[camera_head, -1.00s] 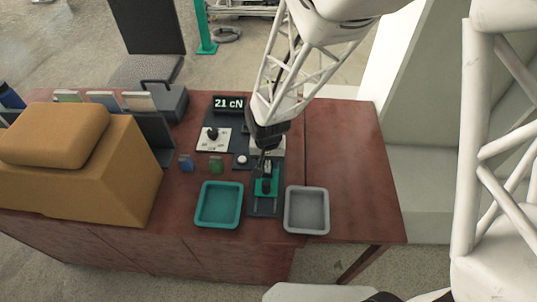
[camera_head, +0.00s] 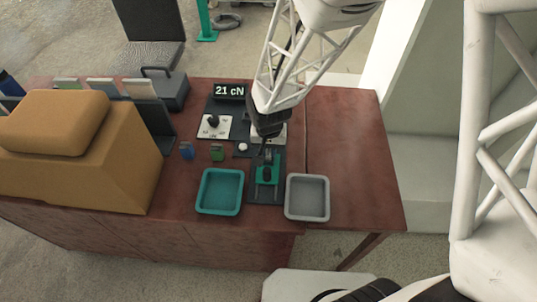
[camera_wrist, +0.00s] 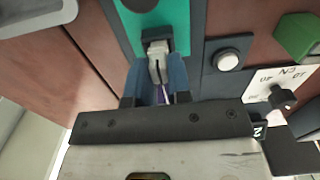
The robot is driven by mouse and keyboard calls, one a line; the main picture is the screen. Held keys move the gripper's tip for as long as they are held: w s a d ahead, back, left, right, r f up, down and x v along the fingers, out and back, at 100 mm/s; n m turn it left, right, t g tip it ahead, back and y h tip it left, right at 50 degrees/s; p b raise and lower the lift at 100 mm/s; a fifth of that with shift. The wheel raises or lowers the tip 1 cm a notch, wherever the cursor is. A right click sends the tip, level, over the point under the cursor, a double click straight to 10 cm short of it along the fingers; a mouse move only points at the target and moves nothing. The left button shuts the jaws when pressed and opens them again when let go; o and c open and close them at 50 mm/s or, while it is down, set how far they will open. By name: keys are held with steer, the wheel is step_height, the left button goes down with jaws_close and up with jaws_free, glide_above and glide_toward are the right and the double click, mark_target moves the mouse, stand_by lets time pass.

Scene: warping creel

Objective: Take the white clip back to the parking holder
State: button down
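The white clip (camera_wrist: 157,60) is a small pale piece in the wrist view, at the edge of a teal block (camera_wrist: 165,16). My gripper (camera_wrist: 158,72) has its two blue-grey fingers close on either side of the clip, seemingly shut on it. A thin purple strand shows between the fingers below it. In the head view my gripper (camera_head: 267,150) points down over the teal block (camera_head: 267,174) on a dark plate (camera_head: 265,196). The clip is not clear there. I cannot tell which part is the parking holder, or whether the clip touches the teal block.
A teal tray (camera_head: 220,211) is left of the plate and a grey tray (camera_head: 307,215) right. Behind are a dial panel (camera_head: 215,127), a white button (camera_head: 242,147) and a display reading 21 cN (camera_head: 229,92). A large tan block (camera_head: 80,155) fills the left. The table's right side is clear.

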steer(key=shift+r, duration=0.75)
stand_by(0.6)
steer(key=shift+r, duration=1.2)
steer(key=shift+r, duration=1.5)
steer(key=shift+r, duration=0.1)
steer(key=shift+r, duration=0.4)
steer(key=shift+w, duration=0.1)
steer(key=w+a, duration=0.2)
steer(key=w, duration=0.5)
steer(key=shift+w+a, duration=0.25)
steer(key=shift+a, duration=0.15)
